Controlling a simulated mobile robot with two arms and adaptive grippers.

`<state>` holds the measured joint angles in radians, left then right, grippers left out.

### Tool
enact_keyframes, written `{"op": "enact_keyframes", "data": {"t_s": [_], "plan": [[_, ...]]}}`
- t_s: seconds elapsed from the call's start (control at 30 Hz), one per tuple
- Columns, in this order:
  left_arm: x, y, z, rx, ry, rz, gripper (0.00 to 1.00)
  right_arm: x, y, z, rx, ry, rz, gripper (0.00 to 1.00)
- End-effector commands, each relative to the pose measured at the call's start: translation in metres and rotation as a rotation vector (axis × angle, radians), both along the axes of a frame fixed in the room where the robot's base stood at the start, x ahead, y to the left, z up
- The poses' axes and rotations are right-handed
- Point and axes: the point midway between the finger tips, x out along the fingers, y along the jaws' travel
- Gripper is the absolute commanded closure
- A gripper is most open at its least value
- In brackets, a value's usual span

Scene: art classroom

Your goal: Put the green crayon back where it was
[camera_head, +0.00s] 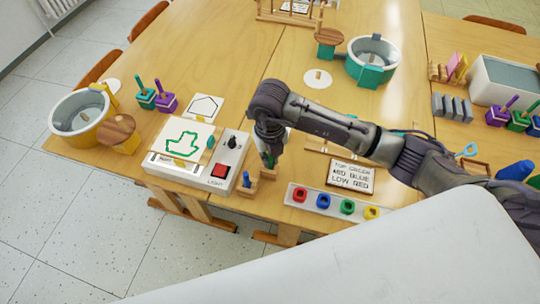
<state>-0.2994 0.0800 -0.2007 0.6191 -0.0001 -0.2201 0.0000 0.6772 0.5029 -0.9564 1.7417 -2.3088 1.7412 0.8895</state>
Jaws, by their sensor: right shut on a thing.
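My right gripper (269,158) reaches in from the right and points down near the table's front edge. It is shut on the green crayon (268,161), of which only a small part shows between the dark fingers. A small stepped wooden holder (249,191) stands right below, with a blue crayon (246,179) upright in it. The crayon's lower end is at or just above the holder's higher part; I cannot tell whether it is seated. My left gripper is not in view.
A white light box (222,163) with a red button and a green-outlined drawing stands just left. A pale tray (334,210) with several coloured pieces lies to the right.

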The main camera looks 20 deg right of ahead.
Motion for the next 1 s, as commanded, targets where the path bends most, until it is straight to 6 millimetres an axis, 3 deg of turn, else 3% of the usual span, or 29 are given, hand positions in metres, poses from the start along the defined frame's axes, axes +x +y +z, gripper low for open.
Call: {"op": "enact_keyframes", "data": {"t_s": [0.03, 0.2, 0.57, 0.67, 1.0], "plan": [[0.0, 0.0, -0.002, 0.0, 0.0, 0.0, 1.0, 0.0, 0.0, -0.002, 0.0, 0.0, 0.0, 0.86], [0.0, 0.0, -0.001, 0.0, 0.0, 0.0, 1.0, 0.0, 0.0, -0.001, 0.0, 0.0, 0.0, 0.63], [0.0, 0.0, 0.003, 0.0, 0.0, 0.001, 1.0, 0.001, 0.0, 0.005, 0.001, -0.001, 0.0, 0.63], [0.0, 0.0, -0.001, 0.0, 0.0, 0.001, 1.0, 0.002, 0.0, 0.018, 0.001, -0.005, 0.0, 0.63], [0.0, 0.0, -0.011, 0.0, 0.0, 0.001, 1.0, 0.001, 0.0, 0.089, 0.0, -0.006, 0.001, 0.63]]}}
